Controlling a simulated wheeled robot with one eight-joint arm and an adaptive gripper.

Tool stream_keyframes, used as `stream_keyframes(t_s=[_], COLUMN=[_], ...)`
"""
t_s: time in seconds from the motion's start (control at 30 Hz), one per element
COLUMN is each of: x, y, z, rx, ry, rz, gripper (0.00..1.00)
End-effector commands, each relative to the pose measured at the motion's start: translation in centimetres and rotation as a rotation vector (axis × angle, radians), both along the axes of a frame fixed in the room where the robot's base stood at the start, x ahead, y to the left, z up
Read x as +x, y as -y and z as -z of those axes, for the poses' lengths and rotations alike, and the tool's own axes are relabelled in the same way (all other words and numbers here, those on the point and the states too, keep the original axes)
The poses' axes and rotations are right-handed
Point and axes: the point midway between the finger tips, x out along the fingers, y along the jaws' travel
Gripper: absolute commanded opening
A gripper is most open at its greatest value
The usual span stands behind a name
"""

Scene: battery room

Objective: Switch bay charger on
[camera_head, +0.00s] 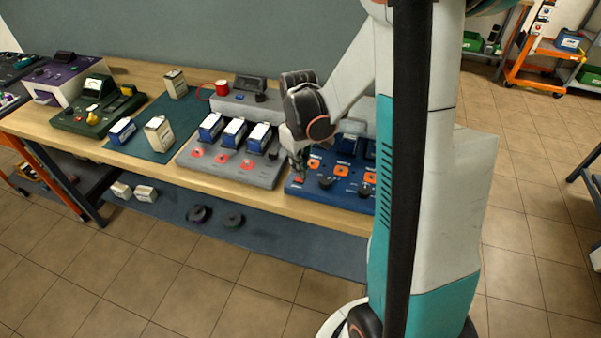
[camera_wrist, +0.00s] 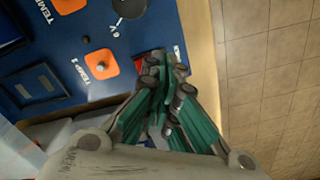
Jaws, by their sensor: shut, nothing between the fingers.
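The blue charger panel (camera_head: 311,189) lies on the bench in front of my arm, partly hidden by my column. It carries orange plates (camera_head: 340,170) and black knobs. In the wrist view the panel (camera_wrist: 70,62) shows a TEMP 1 label beside an orange plate (camera_wrist: 101,65). My gripper (camera_head: 299,174) is shut and empty, pointing down at the panel's front left corner. A red switch (camera_head: 299,181) shows at the fingertips. In the wrist view my gripper (camera_wrist: 160,62) covers most of the switch (camera_wrist: 178,53); I cannot tell its position or whether I touch it.
A grey charger (camera_head: 232,175) with several batteries and red plates stands left of the blue panel. Further left are a green mat (camera_head: 145,150), a green device (camera_head: 92,115) and a purple one (camera_head: 70,78). The bench's front edge (camera_head: 200,183) is close to my gripper.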

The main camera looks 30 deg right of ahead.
Motion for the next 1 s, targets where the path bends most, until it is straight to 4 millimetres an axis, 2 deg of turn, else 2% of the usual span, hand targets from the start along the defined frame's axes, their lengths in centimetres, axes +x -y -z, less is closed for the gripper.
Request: stream_keyframes(t_s=[0.6,1.0], x=[0.0,0.0], y=[0.0,0.0], z=[-4.6,-4.6], rx=[0.0,0.0], ry=[0.0,0.0], rz=[0.0,0.0], gripper=[0.0,0.0])
